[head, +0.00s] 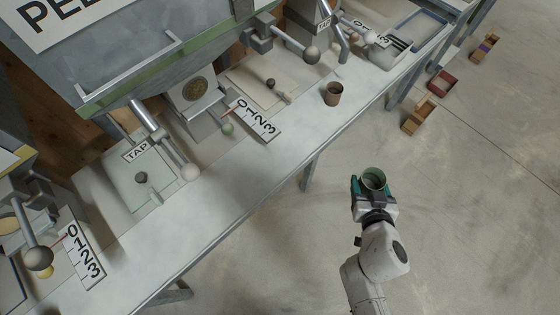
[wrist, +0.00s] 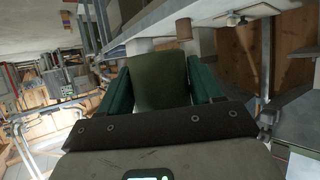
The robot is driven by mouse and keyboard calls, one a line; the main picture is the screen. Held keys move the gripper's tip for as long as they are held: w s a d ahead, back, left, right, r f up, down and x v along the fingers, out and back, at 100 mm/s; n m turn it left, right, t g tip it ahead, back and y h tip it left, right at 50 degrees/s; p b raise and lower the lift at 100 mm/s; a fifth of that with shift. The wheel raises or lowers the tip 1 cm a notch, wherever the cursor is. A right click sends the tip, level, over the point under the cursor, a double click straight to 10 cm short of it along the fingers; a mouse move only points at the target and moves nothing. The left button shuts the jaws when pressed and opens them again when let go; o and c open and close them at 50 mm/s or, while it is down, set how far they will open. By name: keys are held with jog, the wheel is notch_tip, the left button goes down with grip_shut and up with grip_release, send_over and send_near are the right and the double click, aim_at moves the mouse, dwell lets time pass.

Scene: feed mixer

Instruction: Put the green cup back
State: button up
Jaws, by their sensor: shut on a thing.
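The green cup (head: 374,179) is in my gripper (head: 371,186), held upright over the floor in front of the bench. Its open top faces up in the head view, and the inside looks pale green; I cannot tell whether anything is in it. In the wrist view the cup (wrist: 159,80) shows as a dark green body between the two teal fingers of my gripper (wrist: 160,88), which are shut on its sides. The gripper is apart from the bench (head: 300,129).
A brown cup (head: 333,94) stands on the bench near its front edge. Levers with ball knobs (head: 190,172) and number scales (head: 257,120) line the bench. The bench front strip is mostly clear. Small boxes (head: 418,116) lie on the floor at right.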

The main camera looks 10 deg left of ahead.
jog(key=s+a+n+y+b, duration=0.3)
jog(key=a+b, duration=0.4)
jog(key=a, duration=1.2)
jog(key=s+a+r+n+g+y+b, duration=0.2)
jog(key=s+a+n+g+y+b, duration=0.25)
jog(key=s+a, duration=0.9)
jog(key=t+b, duration=0.2)
jog(key=b, duration=0.1)
send_over(212, 200)
jog(key=f, duration=0.9)
jog(key=shift+s+d+f, duration=0.25)
jog(key=shift+s+f, duration=0.05)
jog(key=shift+w+a+f, duration=0.1)
jog(key=shift+w+f, duration=0.05)
jog(key=shift+f, duration=0.1)
jog(key=shift+w+a+f, duration=0.1)
jog(key=shift+f, duration=1.5)
